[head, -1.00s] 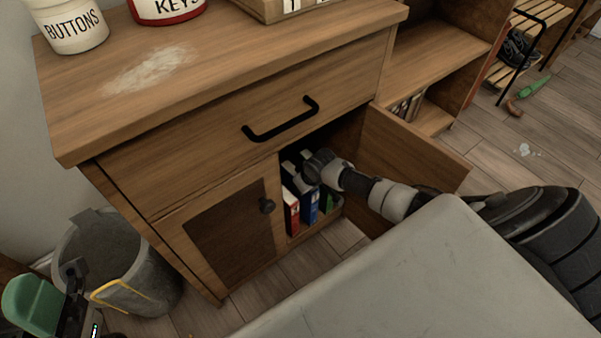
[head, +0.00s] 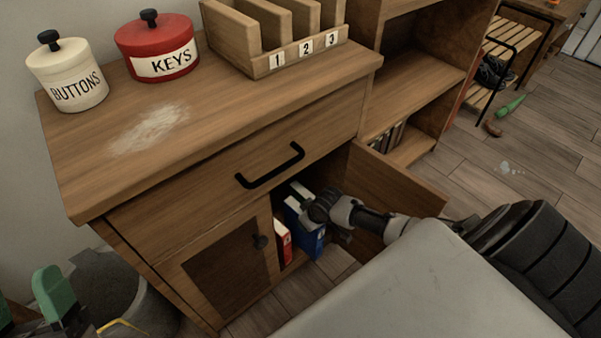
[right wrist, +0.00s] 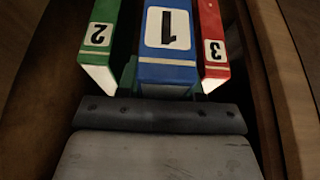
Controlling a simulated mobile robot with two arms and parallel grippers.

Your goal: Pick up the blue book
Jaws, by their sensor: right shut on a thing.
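The blue book (head: 309,245) with a white "1" label stands at the opening of the lower cabinet, sticking out past the red book (head: 282,243). My right gripper (head: 318,210) is shut on the blue book, which also shows upside down in the right wrist view (right wrist: 168,50). There the green book (right wrist: 100,38) labelled "2" is on its left and the red book labelled "3" on its right. The green book is hidden in the head view. My left gripper (head: 30,302), with green fingertips apart, is at the lower left, empty and partly out of frame.
The right cabinet door (head: 388,190) stands open beside my right arm; the left door (head: 222,262) is shut. A drawer handle (head: 270,166) juts out above the opening. A grey bin (head: 130,300) stands at the lower left. Jars and a wooden rack (head: 270,62) stand on top.

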